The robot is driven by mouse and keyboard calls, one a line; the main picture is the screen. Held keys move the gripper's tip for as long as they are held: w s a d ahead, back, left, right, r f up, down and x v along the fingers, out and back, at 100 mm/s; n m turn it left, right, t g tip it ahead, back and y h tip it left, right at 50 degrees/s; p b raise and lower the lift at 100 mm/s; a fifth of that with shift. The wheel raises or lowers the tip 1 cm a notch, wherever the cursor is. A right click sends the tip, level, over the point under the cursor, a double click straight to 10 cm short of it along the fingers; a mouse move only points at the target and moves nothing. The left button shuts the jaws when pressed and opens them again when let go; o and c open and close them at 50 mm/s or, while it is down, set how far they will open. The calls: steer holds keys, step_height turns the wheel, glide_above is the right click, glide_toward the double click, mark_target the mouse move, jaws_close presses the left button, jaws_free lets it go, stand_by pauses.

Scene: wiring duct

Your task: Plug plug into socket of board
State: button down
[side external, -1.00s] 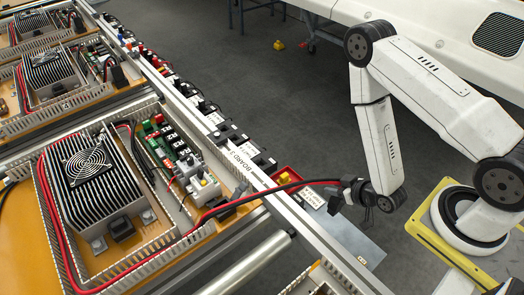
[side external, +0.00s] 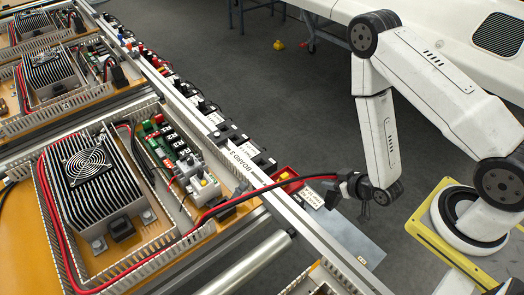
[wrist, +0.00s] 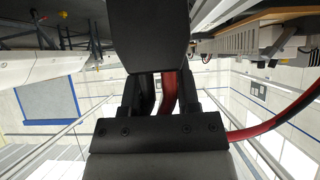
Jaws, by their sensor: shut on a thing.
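My gripper (side external: 352,185) is off the right edge of the workbench, beyond the rail. In the wrist view my gripper (wrist: 161,97) is shut on the black plug (wrist: 147,35), a dark block between and past its fingers. The plug's red and black cable (side external: 262,189) runs left from my gripper across the rail to the board (side external: 168,236). The board is an orange panel with a finned heatsink and fan (side external: 88,172), green terminals and white connectors (side external: 203,186). I cannot tell which part is the socket. The plug stays well apart from the board.
A metal rail (side external: 190,117) with a "BOARD 3" label and a row of black parts lies between my gripper and the board. Similar boards (side external: 50,75) stand farther back.

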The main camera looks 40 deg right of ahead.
steer(key=w+a+r, duration=0.2)
steer(key=w+r, duration=0.6)
steer(key=r, duration=0.2)
steer(key=w+a+r, duration=0.2)
steer(key=w+r, duration=0.5)
steer(key=r, duration=0.3)
steer(key=w+a+f, duration=0.1)
steer(key=a+f, duration=0.2)
steer(key=a, duration=0.8)
steer(key=a+f, duration=0.3)
steer(key=a, duration=0.9)
steer(key=shift+w+f, duration=0.2)
steer(key=shift+w, duration=0.2)
steer(key=shift+f, duration=0.2)
steer(key=shift+f, duration=2.65)
steer(key=shift+f, duration=1.55)
steer(key=shift+c, duration=1.3)
jaws_free()
